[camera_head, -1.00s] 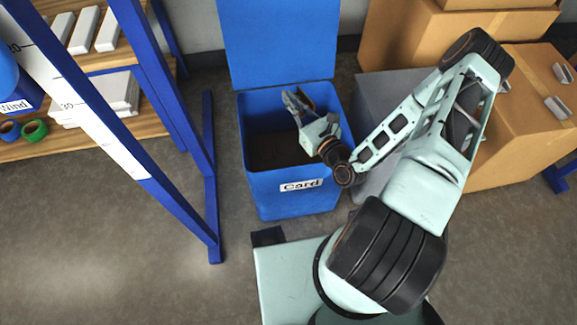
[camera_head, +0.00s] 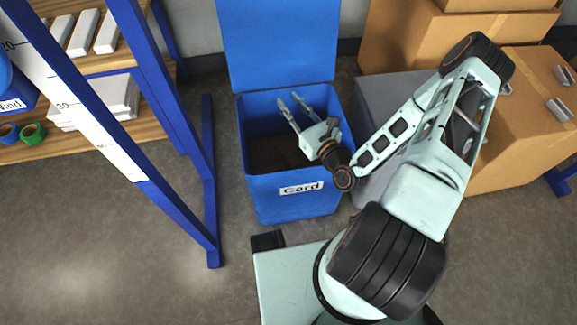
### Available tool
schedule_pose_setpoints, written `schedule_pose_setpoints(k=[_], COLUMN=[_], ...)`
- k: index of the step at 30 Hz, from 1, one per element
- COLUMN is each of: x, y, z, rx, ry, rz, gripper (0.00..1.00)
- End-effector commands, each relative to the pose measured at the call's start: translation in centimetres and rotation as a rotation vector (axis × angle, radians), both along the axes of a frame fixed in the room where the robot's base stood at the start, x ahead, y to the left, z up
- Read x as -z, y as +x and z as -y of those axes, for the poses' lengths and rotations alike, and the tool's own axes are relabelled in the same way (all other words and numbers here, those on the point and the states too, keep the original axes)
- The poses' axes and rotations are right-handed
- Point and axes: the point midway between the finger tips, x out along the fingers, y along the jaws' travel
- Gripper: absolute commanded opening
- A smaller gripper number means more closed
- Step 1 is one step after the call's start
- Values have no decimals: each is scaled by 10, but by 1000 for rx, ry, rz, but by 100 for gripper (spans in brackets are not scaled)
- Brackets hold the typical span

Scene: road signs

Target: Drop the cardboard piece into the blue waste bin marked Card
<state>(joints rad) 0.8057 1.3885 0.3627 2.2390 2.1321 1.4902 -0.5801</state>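The blue waste bin (camera_head: 262,190) stands on the floor with its lid (camera_head: 278,45) up at the back. A white label reading "Card" (camera_head: 302,188) is on its front. My gripper (camera_head: 289,102) is over the bin's opening, towards its back, with its two fingers spread apart. Nothing shows between the fingers. A dark brown surface (camera_head: 270,152) shows inside the bin; I cannot tell whether it is the cardboard piece. No separate cardboard piece can be made out.
A grey bin or box (camera_head: 375,100) stands right of the blue bin, partly behind my arm. Cardboard boxes (camera_head: 540,125) are stacked at the right. A blue shelf frame (camera_head: 210,180) with wooden shelves stands at the left. The floor (camera_head: 90,220) at the lower left is clear.

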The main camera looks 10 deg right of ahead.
Motion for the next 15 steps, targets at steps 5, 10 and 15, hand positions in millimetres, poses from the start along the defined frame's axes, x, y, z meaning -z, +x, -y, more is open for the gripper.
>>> schedule_pose_setpoints(k=[5,10,15], x=[-23,-52,-76], y=[0,0,0], z=[1,0,0], rx=[0,0,0], ry=[-1,-1,-2], rz=[2,2,3], gripper=[25,25,25])
